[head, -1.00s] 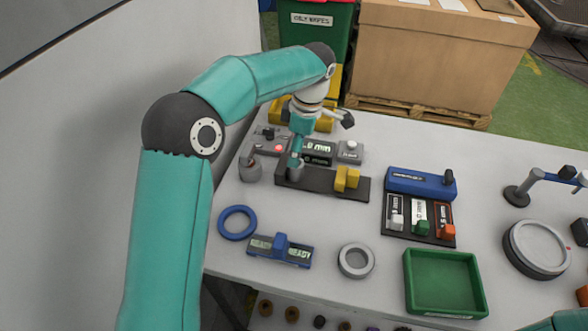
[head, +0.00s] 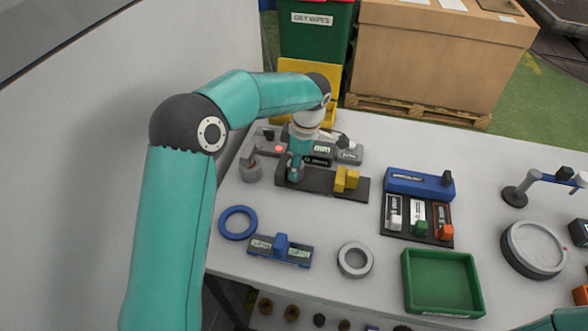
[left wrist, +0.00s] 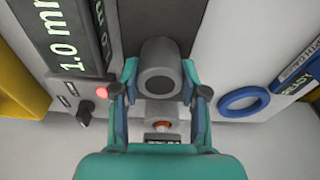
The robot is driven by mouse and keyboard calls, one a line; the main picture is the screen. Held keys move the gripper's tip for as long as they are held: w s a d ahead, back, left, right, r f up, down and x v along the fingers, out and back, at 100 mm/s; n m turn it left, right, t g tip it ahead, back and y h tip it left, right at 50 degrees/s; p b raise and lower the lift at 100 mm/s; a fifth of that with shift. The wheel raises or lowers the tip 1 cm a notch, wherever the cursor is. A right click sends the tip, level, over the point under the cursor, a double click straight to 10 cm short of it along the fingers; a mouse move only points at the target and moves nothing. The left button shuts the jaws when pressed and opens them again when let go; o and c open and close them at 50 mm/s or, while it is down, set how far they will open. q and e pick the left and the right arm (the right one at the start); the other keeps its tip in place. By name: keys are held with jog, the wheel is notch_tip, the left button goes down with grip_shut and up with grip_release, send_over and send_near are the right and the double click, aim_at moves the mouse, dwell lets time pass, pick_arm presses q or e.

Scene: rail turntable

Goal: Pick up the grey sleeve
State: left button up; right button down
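The grey sleeve (left wrist: 158,72) is a short grey cylinder with a dark bore, seen in the left wrist view between the two fingers of my left gripper (left wrist: 160,88). One finger is on each side, close to its wall; no clear grip on it shows. In the head view my left gripper (head: 296,172) is low over the left end of a dark fixture bar (head: 325,189), and it mostly hides the sleeve there. Only a piece of my right arm shows at the bottom right corner; its gripper is out of view.
A yellow block (head: 346,179) sits on the same bar, right of the gripper. A grey holder (head: 250,171) stands close on the left, a display unit (head: 320,149) behind. A blue ring (head: 237,223), grey ring (head: 355,260) and green tray (head: 407,287) lie in front.

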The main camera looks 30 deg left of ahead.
pick_arm(q)
jog(key=c, duration=0.5)
grip_shut()
jog(key=shift+r, duration=0.2)
